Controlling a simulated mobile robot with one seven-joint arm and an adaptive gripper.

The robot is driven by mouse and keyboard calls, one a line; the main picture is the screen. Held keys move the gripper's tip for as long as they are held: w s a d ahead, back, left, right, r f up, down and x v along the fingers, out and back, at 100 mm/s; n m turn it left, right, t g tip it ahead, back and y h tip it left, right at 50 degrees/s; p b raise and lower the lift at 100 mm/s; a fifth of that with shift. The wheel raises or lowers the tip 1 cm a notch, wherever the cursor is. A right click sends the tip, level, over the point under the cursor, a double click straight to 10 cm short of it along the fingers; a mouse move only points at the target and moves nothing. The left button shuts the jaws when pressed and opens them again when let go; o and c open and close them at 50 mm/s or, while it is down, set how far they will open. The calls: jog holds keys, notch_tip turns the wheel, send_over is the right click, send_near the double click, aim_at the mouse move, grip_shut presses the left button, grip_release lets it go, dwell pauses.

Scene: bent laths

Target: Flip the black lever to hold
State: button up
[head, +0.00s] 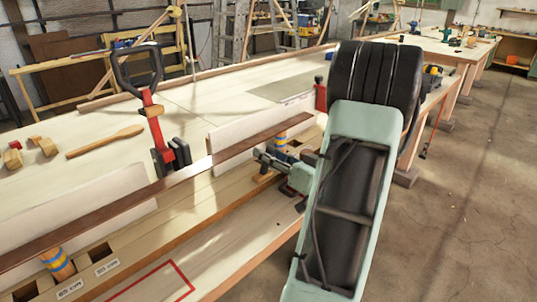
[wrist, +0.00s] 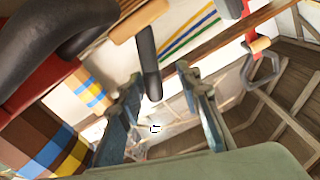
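My gripper (head: 267,163) is beside the far striped post in the head view, low over the bench. In the wrist view its two fingers (wrist: 158,75) are apart. A black lever (wrist: 147,55) reaches down from the top into the space between the fingertips; I cannot tell whether they touch it. The lever cannot be made out in the head view, where my arm covers much of that area. A dark brown lath (head: 150,193) runs over striped posts, one at the near left (head: 57,263) and one by my gripper (head: 281,141).
A red clamp with a black loop handle (head: 139,65) stands upright behind the lath. Pale boards (head: 90,203) stand along the lath. A red outline (head: 155,282) marks the clear front bench.

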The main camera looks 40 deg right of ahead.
jog(key=s, duration=1.2)
jog(key=shift+d, duration=0.45)
